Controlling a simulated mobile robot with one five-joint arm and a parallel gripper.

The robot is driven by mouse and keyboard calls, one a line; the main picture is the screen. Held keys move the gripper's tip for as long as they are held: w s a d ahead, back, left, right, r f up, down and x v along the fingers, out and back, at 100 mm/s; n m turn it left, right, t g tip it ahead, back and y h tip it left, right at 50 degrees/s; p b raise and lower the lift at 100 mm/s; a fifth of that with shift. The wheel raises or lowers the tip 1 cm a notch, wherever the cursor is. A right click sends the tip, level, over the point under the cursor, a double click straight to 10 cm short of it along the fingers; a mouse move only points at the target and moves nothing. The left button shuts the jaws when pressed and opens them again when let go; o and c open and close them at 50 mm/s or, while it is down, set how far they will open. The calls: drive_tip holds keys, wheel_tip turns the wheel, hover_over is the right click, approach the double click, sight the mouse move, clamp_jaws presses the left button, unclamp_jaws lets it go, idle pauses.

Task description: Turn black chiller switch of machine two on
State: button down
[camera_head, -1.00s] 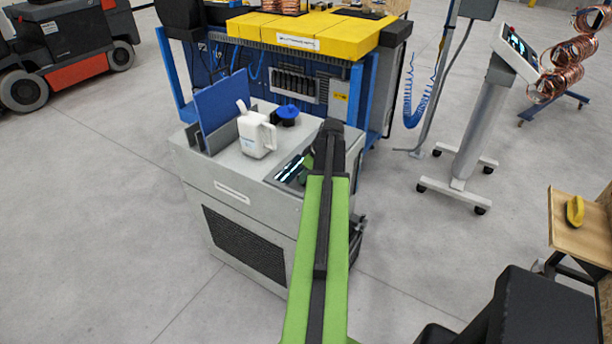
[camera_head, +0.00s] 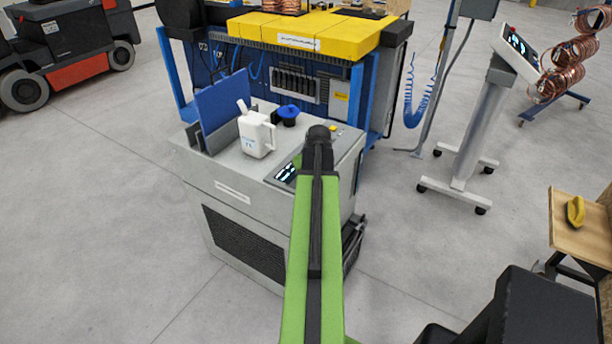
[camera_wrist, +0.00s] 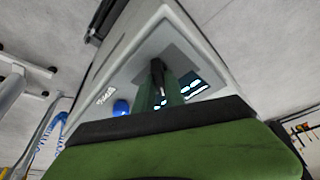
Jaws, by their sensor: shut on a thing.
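The chiller is a grey-white cabinet (camera_head: 232,172) in the middle of the head view, with a dark control panel and lit displays (camera_head: 286,173) on its top. In the wrist view the displays (camera_wrist: 192,86) are beside my gripper (camera_wrist: 158,90). Its green fingers are shut on a small black part, which looks like the black switch (camera_wrist: 157,70). In the head view my arm hides the fingertips and switch. I cannot tell the switch's position.
A white jug (camera_head: 255,134), a blue cap (camera_head: 288,114) and an upright blue panel (camera_head: 222,102) are on the cabinet top. A blue machine with yellow covers (camera_head: 300,30) stands behind. A display stand (camera_head: 478,130) is at right.

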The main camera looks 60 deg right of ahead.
drive_tip(key=m, duration=0.2)
drive_tip(key=m+g+h, duration=0.1)
drive_tip(key=m, duration=0.2)
drive_tip(key=shift+w+a+g, duration=0.1)
drive_tip(key=shift+g, duration=0.2)
idle(0.4)
drive_tip(key=c, duration=1.4)
unclamp_jaws()
drive_tip(key=p+v, duration=1.6)
drive_tip(key=v, duration=0.1)
drive_tip(key=shift+a, duration=0.3)
drive_tip(key=shift+r, duration=0.1)
